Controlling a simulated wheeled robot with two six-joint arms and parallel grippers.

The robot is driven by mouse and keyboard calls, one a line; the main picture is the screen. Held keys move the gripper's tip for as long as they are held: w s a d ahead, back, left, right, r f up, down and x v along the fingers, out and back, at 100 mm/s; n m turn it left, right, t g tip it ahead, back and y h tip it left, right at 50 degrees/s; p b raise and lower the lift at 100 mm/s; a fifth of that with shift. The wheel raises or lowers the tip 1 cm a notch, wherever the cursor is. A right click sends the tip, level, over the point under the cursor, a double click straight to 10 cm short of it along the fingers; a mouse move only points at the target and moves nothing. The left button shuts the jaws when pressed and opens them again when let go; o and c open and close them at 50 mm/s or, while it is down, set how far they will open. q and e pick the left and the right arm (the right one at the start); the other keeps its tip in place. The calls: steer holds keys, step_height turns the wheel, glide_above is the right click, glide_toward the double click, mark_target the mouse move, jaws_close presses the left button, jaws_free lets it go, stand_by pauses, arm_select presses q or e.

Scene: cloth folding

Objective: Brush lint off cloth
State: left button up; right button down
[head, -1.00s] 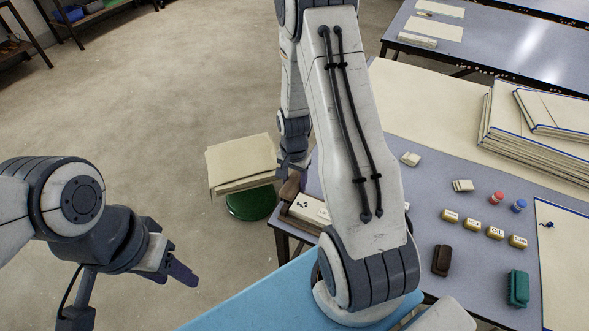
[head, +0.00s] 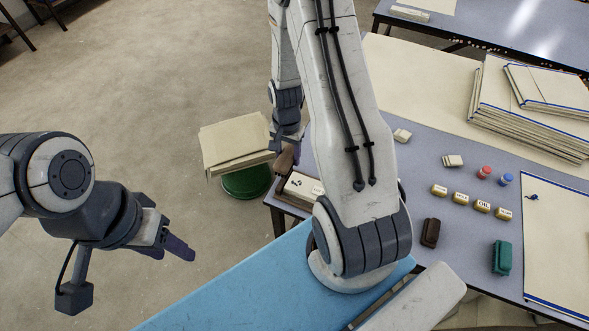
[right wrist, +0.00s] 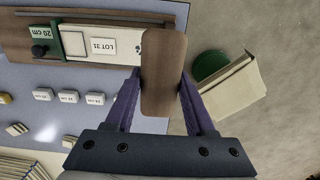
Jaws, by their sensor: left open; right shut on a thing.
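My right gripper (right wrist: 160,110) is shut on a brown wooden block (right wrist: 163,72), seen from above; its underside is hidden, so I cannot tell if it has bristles. In the head view the block (head: 286,157) is at the table's left end, partly behind my right arm. A cream cloth with a blue edge (head: 560,250) lies flat at the right, with a small dark blue tuft (head: 531,197) on it. A dark brown brush (head: 430,232) and a green brush (head: 502,257) lie left of the cloth. My left gripper (head: 178,250) is open and empty over the floor.
Several gold labelled pieces (head: 461,199), a red cap (head: 484,173) and a blue cap (head: 506,180) stand mid-table. Folded cloths (head: 525,115) are stacked behind.

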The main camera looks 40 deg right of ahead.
steer(key=b, duration=0.4)
glide_above(289, 179)
steer(key=shift+w+f, duration=0.2)
steer(key=shift+f, duration=2.85)
steer(key=shift+f+b, duration=0.95)
steer(key=shift+f, duration=0.1)
steer(key=shift+s, duration=0.15)
